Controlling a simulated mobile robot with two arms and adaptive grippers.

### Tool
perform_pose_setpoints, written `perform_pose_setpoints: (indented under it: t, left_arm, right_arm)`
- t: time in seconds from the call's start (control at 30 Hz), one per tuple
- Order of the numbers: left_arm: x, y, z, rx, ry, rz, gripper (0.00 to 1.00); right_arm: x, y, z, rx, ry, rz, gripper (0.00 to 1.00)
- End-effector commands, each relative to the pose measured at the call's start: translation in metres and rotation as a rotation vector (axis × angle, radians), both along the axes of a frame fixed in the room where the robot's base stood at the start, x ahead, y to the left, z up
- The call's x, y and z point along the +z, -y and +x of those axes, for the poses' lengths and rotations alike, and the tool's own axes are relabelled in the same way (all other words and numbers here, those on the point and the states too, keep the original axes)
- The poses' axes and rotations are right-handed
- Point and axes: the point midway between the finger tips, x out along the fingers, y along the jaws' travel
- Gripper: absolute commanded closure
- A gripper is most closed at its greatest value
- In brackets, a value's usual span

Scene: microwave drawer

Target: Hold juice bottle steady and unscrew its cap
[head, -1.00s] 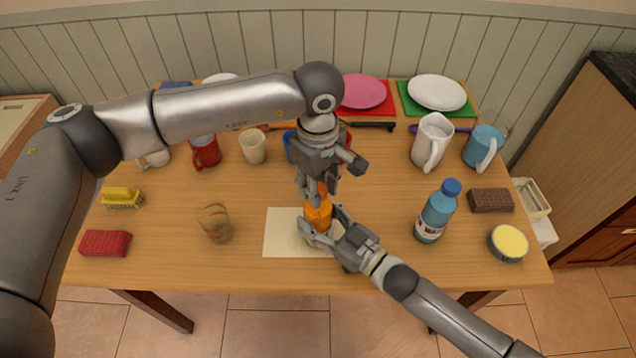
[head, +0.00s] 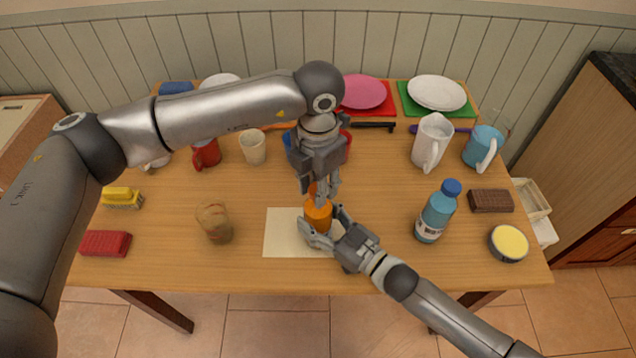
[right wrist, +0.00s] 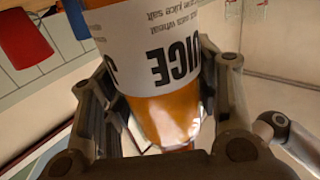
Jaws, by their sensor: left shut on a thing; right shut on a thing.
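The orange juice bottle (head: 317,216) stands upright over a cream mat (head: 283,236) at the front middle of the table. Its white label with "JUICE" lettering shows upside down in the right wrist view (right wrist: 170,60). My right gripper (head: 325,234) is shut on the bottle's body from the front right, one finger on each side. My left gripper (head: 319,190) points straight down from above and is shut on the orange cap (head: 314,190) at the bottle's top. The fingers hide most of the cap.
A blue bottle (head: 436,212) stands to the right, near a brown block (head: 491,200) and a yellow-topped tin (head: 508,243). A clear glass (head: 214,223) stands to the left. Mugs and plates line the back. The table between glass and mat is clear.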

Motion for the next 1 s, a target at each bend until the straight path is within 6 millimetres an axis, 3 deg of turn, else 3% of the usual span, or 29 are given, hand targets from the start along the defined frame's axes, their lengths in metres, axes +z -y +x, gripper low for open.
perform_pose_setpoints:
  t: [0.8, 1.0]
  left_arm:
    - [0.0006, 0.0002, 0.0006, 1.292, 0.000, -0.001, 1.00]
    - [0.0013, 0.0000, 0.0008, 1.544, 0.001, -0.002, 1.00]
  right_arm:
    - [-0.0003, -0.0001, -0.0002, 0.000, 0.000, -0.001, 1.00]
    - [-0.0002, -0.0001, -0.0002, 0.000, 0.001, -0.001, 1.00]
